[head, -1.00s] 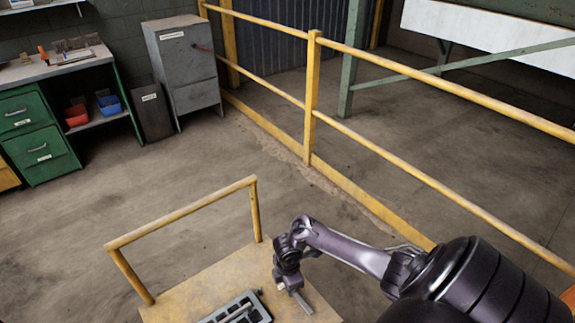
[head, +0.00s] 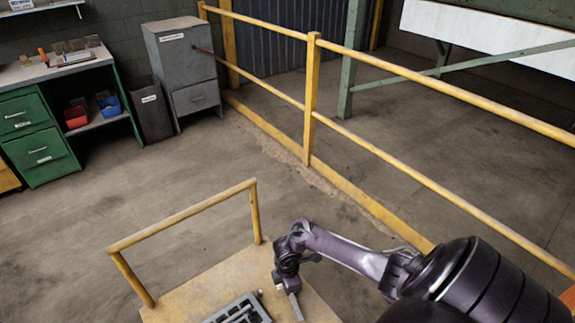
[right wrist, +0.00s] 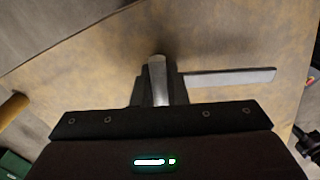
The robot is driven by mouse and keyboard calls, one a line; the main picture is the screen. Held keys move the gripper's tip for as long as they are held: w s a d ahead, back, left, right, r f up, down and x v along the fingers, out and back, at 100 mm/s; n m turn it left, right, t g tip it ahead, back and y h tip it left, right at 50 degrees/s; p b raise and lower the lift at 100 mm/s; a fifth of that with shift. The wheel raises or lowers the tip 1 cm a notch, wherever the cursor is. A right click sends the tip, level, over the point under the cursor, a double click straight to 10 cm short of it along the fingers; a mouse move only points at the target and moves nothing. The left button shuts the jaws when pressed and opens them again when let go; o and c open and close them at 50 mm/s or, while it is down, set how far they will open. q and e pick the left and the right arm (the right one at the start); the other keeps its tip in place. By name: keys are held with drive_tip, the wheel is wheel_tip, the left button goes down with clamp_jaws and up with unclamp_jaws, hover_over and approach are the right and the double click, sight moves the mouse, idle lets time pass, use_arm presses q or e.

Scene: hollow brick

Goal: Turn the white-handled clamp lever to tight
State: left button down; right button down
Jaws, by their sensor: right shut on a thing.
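My right gripper (head: 288,287) is low over the yellow cart top at the bottom of the head view. In the right wrist view my right gripper (right wrist: 160,92) is shut on a pale, upright piece, which I take to be the handle of the clamp lever (right wrist: 157,72). A flat pale grey bar (right wrist: 232,77) extends to the right beside the fingers. The same bar (head: 296,307) shows below the gripper in the head view, pointing toward the bottom edge. The clamp's base is hidden by the gripper. My left gripper is out of view.
The worn yellow cart top (head: 195,292) has a raised yellow rail (head: 185,215) along its far side. A dark grey tray (head: 243,309) with long pieces lies left of the gripper. A yellow guard rail (head: 312,100) stands beyond, with open floor between.

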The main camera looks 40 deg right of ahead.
drive_tip(key=m+p, duration=0.2)
drive_tip(key=m, duration=0.1)
drive_tip(key=shift+a+r+p, duration=0.1)
drive_tip(key=shift+r+p, duration=0.1)
drive_tip(key=shift+p, duration=0.15)
drive_tip(key=m+p, duration=0.3)
drive_tip(key=m, duration=0.1)
drive_tip(key=shift+m, duration=0.4)
drive_tip(key=m+p, duration=0.2)
drive_tip(key=m, duration=0.2)
drive_tip(key=shift+f, duration=0.1)
drive_tip(key=shift+f+m+p, duration=0.1)
drive_tip(key=shift+m+p, duration=0.65)
drive_tip(key=shift+m, duration=1.75)
drive_tip(key=c, duration=1.5)
unclamp_jaws()
drive_tip(key=shift+o, duration=0.2)
